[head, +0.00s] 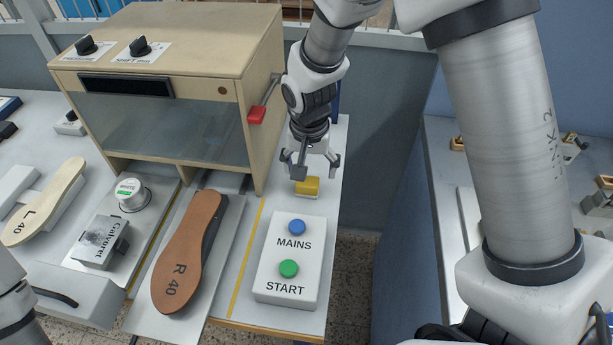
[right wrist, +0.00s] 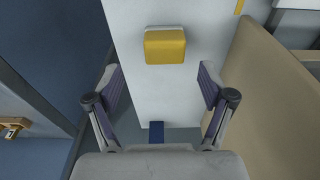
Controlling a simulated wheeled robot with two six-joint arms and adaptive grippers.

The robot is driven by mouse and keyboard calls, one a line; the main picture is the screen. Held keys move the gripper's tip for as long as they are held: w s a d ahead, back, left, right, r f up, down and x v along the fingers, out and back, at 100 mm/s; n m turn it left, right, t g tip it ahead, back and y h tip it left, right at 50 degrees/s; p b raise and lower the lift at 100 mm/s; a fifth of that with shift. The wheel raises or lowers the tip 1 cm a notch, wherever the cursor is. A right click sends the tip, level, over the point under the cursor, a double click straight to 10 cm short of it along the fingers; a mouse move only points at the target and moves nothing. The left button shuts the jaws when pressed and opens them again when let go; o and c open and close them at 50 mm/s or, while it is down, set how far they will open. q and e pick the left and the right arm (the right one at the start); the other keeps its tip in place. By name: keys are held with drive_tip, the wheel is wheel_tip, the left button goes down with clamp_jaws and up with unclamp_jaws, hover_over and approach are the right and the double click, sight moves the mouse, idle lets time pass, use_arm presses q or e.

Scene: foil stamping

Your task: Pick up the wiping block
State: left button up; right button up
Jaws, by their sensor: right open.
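The wiping block (head: 307,187) is a small yellow block with a white base, on the white bench top behind the MAINS and START button box. In the right wrist view the block (right wrist: 165,46) lies ahead of the fingertips, roughly centred between them. My right gripper (head: 311,165) is above and just behind the block, pointing down, with its fingers spread and nothing between them. The right wrist view shows the open fingers (right wrist: 160,85) on either side, apart from the block. My left gripper is not clearly visible; only a piece of my left arm shows at the lower left.
A beige cabinet (head: 190,40) with a red-handled lever (head: 257,115) stands left of my right gripper. The button box (head: 291,260) is in front of the block. Insoles marked R 40 (head: 187,250) and L 40 (head: 45,200) lie left. A gap separates the bench from the blue unit at right.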

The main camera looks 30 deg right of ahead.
sight(308, 181)
drive_tip(key=f, duration=0.3)
drive_tip(key=w+f, duration=0.1)
drive_tip(key=f, duration=0.1)
drive_tip(key=shift+f+p, duration=0.3)
drive_tip(key=shift+s+a+r, duration=0.1)
drive_tip(key=shift+s+r, duration=0.1)
drive_tip(key=shift+s, duration=0.05)
drive_tip(key=c, duration=1.1)
drive_tip(key=shift+c, duration=0.2)
wheel_tip(308, 181, up, 10)
drive_tip(key=o, duration=0.5)
drive_tip(key=c, duration=0.5)
